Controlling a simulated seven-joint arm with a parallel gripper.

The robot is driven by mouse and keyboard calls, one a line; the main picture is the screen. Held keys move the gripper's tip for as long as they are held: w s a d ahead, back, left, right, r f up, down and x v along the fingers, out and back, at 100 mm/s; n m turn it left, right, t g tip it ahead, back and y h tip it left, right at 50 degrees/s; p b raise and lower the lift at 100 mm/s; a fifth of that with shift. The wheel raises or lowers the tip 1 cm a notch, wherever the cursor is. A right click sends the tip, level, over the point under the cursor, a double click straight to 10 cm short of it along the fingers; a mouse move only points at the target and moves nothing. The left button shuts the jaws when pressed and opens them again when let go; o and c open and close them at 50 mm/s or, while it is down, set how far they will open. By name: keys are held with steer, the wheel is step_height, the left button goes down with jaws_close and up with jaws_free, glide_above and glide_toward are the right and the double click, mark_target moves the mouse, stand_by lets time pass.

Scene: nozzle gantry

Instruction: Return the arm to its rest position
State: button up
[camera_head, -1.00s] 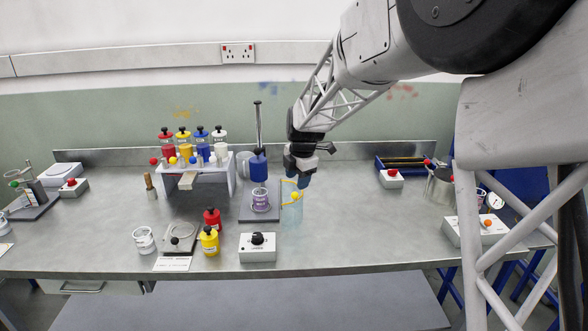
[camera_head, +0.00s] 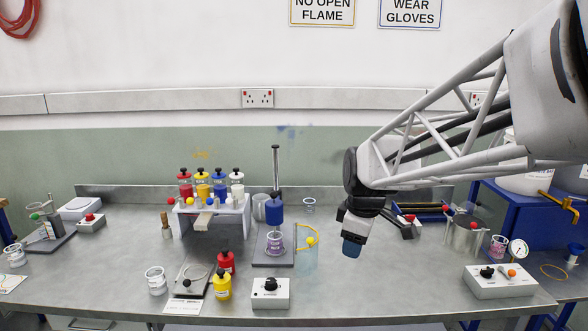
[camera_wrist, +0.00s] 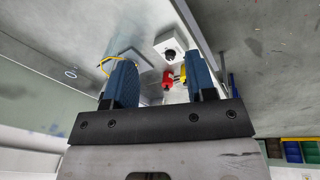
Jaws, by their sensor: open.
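My arm reaches in from the right side of the head view. No object is held.
A stirrer stand with a blue head (camera_head: 275,214) and a labelled cup (camera_head: 275,244) stands left of the cylinder. A white rack (camera_head: 240,212) holds several coloured bottles. A knob box (camera_head: 270,293) sits at the front.

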steer(key=s+d+f+m, duration=0.1)
steer(key=s+m, duration=0.5)
steer(key=s, duration=0.6)
steer(key=s+d+f+m, duration=0.1)
steer(key=s+d+m, duration=0.3)
steer(key=s, duration=0.9)
steer(key=m, duration=0.3)
steer(key=shift+f+h, duration=0.2)
steer(key=shift+h, duration=0.2)
